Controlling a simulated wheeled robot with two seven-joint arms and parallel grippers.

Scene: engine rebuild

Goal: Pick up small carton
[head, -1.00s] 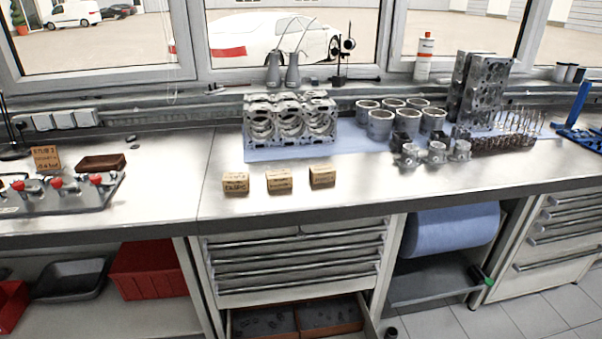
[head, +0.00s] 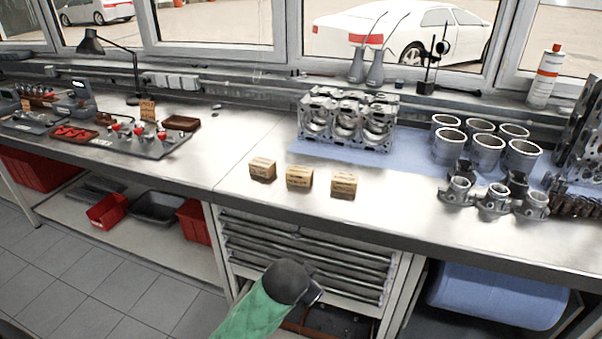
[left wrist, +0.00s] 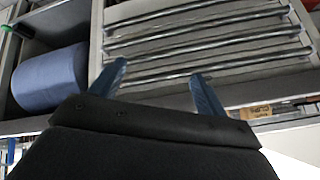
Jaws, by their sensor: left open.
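Three small brown cartons stand in a row near the front edge of the metal workbench: a left carton (head: 262,168), a middle carton (head: 299,177) and a right carton (head: 343,184). My left arm, in a green sleeve, comes in at the bottom of the head view. My left gripper (head: 314,293) is below the bench top, in front of the drawers and apart from the cartons. In the left wrist view my left gripper (left wrist: 160,76) has its two blue fingers spread and empty. A brown box-like piece (left wrist: 256,112) shows right of the fingers there. My right gripper is not in view.
An engine block (head: 346,120) and several cylinder liners (head: 485,152) stand on a blue mat behind the cartons. The drawer cabinet (head: 305,250) is under the bench; its lowest drawer looks pulled out.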

